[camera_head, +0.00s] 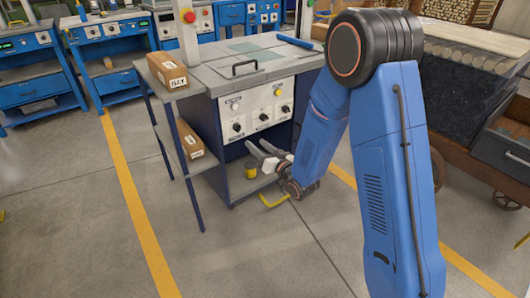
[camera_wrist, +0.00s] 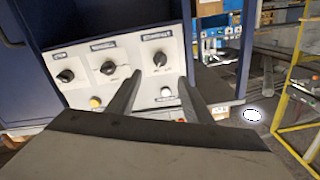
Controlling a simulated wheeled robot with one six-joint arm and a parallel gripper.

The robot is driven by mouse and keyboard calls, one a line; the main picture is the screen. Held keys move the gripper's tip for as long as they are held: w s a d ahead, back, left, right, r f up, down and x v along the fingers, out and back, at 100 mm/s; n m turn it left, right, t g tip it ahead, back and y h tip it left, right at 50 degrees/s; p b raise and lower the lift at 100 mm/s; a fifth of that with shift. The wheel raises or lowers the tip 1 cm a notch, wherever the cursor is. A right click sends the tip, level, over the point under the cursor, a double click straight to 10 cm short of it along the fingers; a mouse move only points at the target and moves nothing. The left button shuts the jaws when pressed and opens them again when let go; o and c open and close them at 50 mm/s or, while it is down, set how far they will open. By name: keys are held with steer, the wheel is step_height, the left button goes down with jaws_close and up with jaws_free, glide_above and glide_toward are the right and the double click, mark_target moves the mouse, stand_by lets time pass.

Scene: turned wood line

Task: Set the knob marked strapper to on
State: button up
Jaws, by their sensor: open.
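The pale control panel (camera_head: 262,107) on the front of the grey-topped blue cabinet carries a row of three black knobs: left (camera_head: 238,127), middle (camera_head: 263,117) and right (camera_head: 285,109). Their labels are too small to read, so I cannot tell which is the strapper. My gripper (camera_head: 257,146) is low in front of the panel. In the wrist view my gripper (camera_wrist: 158,78) is open and empty, its fingertips reaching towards the rightmost knob (camera_wrist: 160,58). That knob shows between and beyond the tips, apparently apart from them. The other knobs (camera_wrist: 108,68) (camera_wrist: 66,76) lie further left.
A yellow button (camera_wrist: 95,102) and a white button (camera_wrist: 166,92) share the panel. Cardboard boxes (camera_head: 167,70) (camera_head: 187,138) sit on the side shelves at left. A yellow cup (camera_head: 251,169) stands on the cabinet's lower shelf. Floor to the left is clear.

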steer(key=v, duration=0.4)
steer(key=shift+s+d, duration=0.15)
steer(key=shift+s, duration=0.05)
steer(key=shift+d+r, duration=0.1)
steer(key=s+d+r+m+g+h, duration=0.15)
steer(key=s+d+r+h, duration=0.3)
steer(key=d, duration=0.45)
steer(key=s+d+r+g+h, duration=0.35)
steer(key=d+r, duration=0.25)
steer(key=d, duration=0.3)
steer(key=s+d+r+g, duration=0.1)
steer(key=s+d, duration=0.1)
steer(key=s, duration=0.8)
steer(key=s+d+r+m+g+h, duration=0.1)
steer(key=s+d+g, duration=0.1)
steer(key=s, duration=0.8)
steer(key=s+d+r+g+h, duration=0.1)
steer(key=s+d, duration=0.3)
steer(key=s, duration=0.6)
steer(key=shift+r+m+g, duration=0.35)
steer(key=shift+r+g, duration=0.1)
steer(key=shift+g, duration=0.15)
